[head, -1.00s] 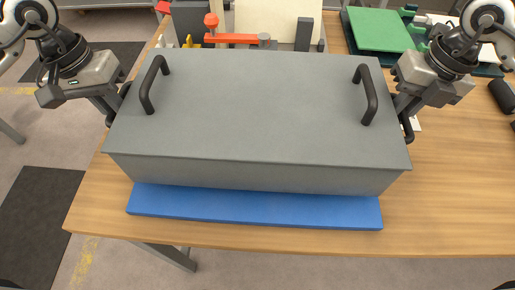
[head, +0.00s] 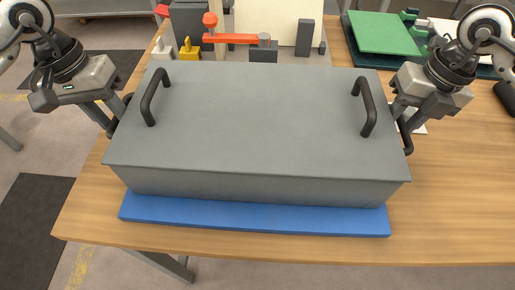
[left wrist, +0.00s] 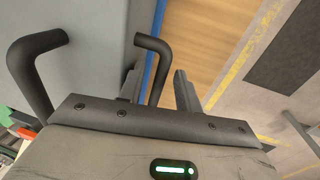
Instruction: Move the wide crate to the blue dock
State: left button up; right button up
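The wide grey crate (head: 250,125) sits over the blue dock (head: 255,216), whose front strip shows below the crate's front face. The crate appears to rest on it, though the contact is hidden. My left gripper (head: 112,112) is at the crate's left side handle, fingers apart. In the left wrist view its fingers (left wrist: 160,90) stand on either side of the black handle (left wrist: 153,60), with a gap. My right gripper (head: 408,112) is at the right side handle (head: 406,138), fingers looking spread; the crate partly hides that area.
The dock lies on a wooden table (head: 460,215). Behind the crate are a red-orange clamp arm (head: 232,38) and grey blocks. A green plate (head: 380,32) is at the back right. The table right of the crate is mostly clear.

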jog(key=shift+r, duration=0.15)
pick_arm(q)
notch_tip(320, 180, up, 10)
jog(key=a, duration=0.2)
jog(key=shift+r, duration=0.25)
pick_arm(e)
notch_tip(320, 180, up, 12)
jog(key=d, duration=0.2)
jog(key=shift+f, duration=0.2)
jog(key=shift+s+d, duration=0.1)
